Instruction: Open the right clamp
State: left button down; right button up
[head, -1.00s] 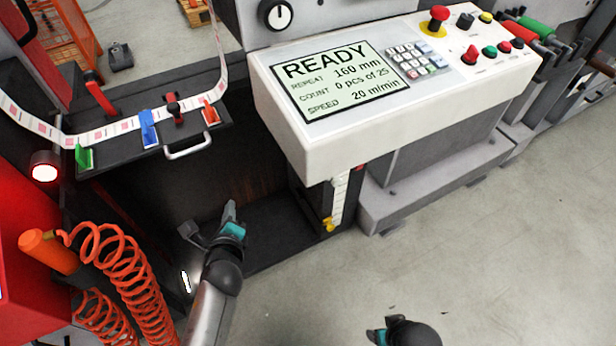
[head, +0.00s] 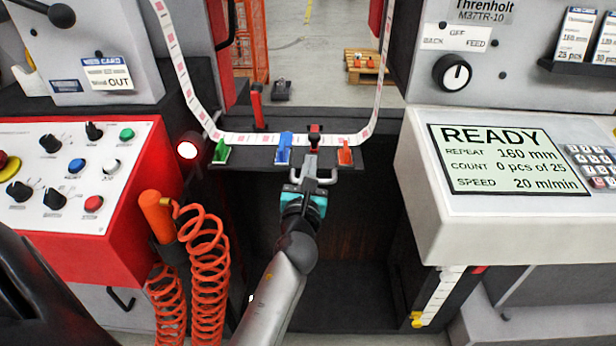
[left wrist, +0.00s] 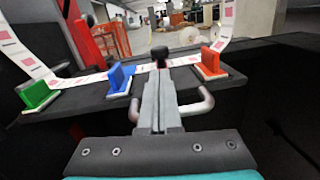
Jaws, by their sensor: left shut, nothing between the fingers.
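The right clamp (head: 314,134) has a short red lever with a dark end and sits on the dark splice table (head: 262,158), between a blue tab and an orange-red tab. Its lever looks low, pointing toward me. The left clamp (head: 257,106) has a red lever standing up. My left gripper (head: 309,162) is shut and empty, with its fingertips just in front of the right clamp. In the left wrist view the dark knob of the right clamp (left wrist: 160,54) shows just beyond the fingertips; I cannot tell whether they touch. My right gripper is out of view.
A label web (head: 245,138) runs across the table, near green (head: 221,151), blue (head: 285,147) and orange-red (head: 345,152) tabs. Orange coiled hoses (head: 208,260) hang left of my arm.

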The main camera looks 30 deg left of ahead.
aim_at(313, 144)
pick_arm(q)
jog(key=shift+x, duration=1.15)
jog(key=shift+w+a, duration=0.3)
jog(key=shift+w, duration=0.3)
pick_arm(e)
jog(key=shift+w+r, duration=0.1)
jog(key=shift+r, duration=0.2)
